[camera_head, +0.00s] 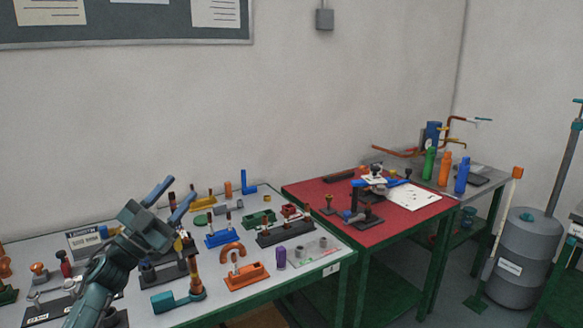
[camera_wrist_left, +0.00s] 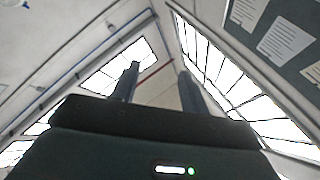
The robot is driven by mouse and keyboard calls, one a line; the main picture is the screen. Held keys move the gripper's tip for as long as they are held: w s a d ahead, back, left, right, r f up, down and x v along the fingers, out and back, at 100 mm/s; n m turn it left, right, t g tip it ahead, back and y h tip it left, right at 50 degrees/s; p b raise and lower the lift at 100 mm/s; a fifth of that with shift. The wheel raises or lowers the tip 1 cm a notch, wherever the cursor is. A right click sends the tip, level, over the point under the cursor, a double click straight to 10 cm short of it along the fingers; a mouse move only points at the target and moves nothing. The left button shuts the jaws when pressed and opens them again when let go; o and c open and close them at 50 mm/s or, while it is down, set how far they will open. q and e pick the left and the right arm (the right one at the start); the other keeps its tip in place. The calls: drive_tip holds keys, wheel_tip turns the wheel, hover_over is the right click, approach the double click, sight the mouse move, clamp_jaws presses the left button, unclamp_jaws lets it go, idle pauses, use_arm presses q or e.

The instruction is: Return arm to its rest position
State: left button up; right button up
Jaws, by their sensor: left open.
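My left gripper (camera_head: 171,200) comes in from the lower left in the head view, raised in front of the white table. Its two blue-grey fingers are spread apart and nothing is between them. In the left wrist view the gripper (camera_wrist_left: 157,85) points up toward the ceiling and windows, its fingers apart and empty. My right gripper does not show in either view.
The white table (camera_head: 215,313) holds several coloured fixtures and parts, partly hidden behind my left arm. A red-topped table (camera_head: 300,193) stands beside it with a blue-handled device (camera_head: 375,184). A grey tank (camera_head: 527,255) stands at the right. The space above the tables is clear.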

use_arm(q)
drive_tip(key=w+a+f+n+t+y, duration=0.2)
drive_tip(key=w+a+f+n+y, duration=0.25)
drive_tip(key=a+n+y, duration=0.75)
wheel_tip(320, 180, down, 10)
drive_tip(key=d+g+y, duration=0.1)
drive_tip(key=g+y, duration=0.3)
drive_tip(key=g, duration=0.1)
drive_tip(key=s+d+f+m+g+h, duration=0.1)
drive_tip(key=s+d+f, duration=0.4)
drive_tip(key=s+f, duration=0.25)
drive_tip(key=s+d+f+m+g+h, duration=0.1)
drive_tip(key=s+d+f+h, duration=0.1)
drive_tip(key=s+d+f, duration=0.55)
drive_tip(key=s+d+f+g+h, duration=0.1)
drive_tip(key=s+d+f, duration=0.3)
drive_tip(key=s, duration=0.7)
drive_tip(key=s+d+f+n+g, duration=0.1)
drive_tip(key=s+d+f, duration=0.3)
drive_tip(key=s, duration=0.8)
drive_tip(key=shift+g+h, duration=0.4)
drive_tip(key=shift+g, duration=0.5)
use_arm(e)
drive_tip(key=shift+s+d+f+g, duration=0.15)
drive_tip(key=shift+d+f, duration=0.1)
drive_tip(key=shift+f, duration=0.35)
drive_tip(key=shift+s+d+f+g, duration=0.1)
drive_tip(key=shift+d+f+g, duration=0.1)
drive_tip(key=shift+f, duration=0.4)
